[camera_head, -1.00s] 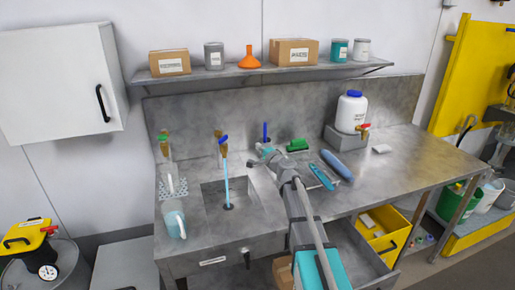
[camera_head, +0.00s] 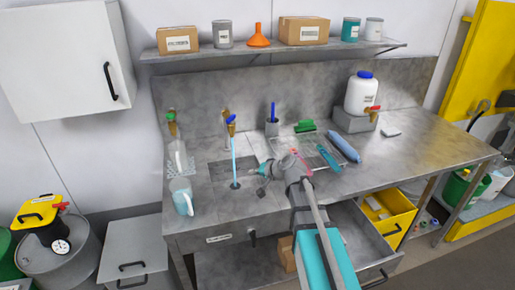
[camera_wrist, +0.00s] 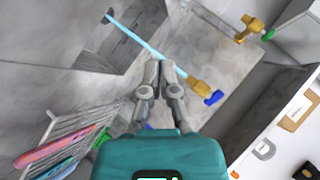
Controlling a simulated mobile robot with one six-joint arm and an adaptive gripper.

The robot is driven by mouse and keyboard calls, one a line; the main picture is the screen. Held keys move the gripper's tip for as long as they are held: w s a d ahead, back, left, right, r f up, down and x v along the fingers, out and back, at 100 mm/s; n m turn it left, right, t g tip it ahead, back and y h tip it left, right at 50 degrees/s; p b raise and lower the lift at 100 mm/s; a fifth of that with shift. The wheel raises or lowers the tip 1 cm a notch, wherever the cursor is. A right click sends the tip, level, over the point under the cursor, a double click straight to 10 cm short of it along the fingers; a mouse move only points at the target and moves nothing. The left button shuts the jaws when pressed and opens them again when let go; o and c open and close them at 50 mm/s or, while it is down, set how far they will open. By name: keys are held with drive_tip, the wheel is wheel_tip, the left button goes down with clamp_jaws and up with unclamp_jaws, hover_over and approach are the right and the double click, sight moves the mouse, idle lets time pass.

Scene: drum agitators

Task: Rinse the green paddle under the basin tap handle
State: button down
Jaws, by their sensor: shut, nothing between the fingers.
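The basin tap with a blue handle (camera_head: 231,119) stands at the back of the sink basin (camera_head: 215,172). A thin blue stream (camera_head: 235,162) runs from it into the basin. In the wrist view the blue handle (camera_wrist: 214,97) is right of my fingertips and the stream (camera_wrist: 140,38) passes beyond them. My gripper (camera_head: 262,169) is at the basin's right side, shut and empty; its fingertips (camera_wrist: 160,66) meet in the wrist view. A green object (camera_head: 305,126) lies behind the drying rack; I cannot tell whether it is the paddle. Green also shows by the rack (camera_wrist: 101,139) in the wrist view.
The rack (camera_head: 318,165) right of the basin holds a pink-red item (camera_head: 301,161) and a teal item (camera_head: 328,157). A blue roll (camera_head: 344,146) lies beside it. A clear jug (camera_head: 181,197) stands left of the basin. The right counter is mostly clear.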

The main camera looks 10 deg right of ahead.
drive_tip(key=s+d+f+n+g+h, duration=0.1)
drive_tip(key=s+d+f+g+h, duration=0.1)
drive_tip(key=s, duration=0.5)
drive_tip(key=s+d+f+n+g+h, duration=0.1)
drive_tip(key=s+d+f+g+h, duration=0.2)
drive_tip(key=s, duration=0.4)
drive_tip(key=s+d+f+n+g+h, duration=0.1)
drive_tip(key=s+d+f+g+h, duration=0.2)
drive_tip(key=s, duration=0.4)
drive_tip(key=shift+s+d+f+n, duration=0.25)
drive_tip(key=shift+s+d+n, duration=0.1)
drive_tip(key=shift+n, duration=0.05)
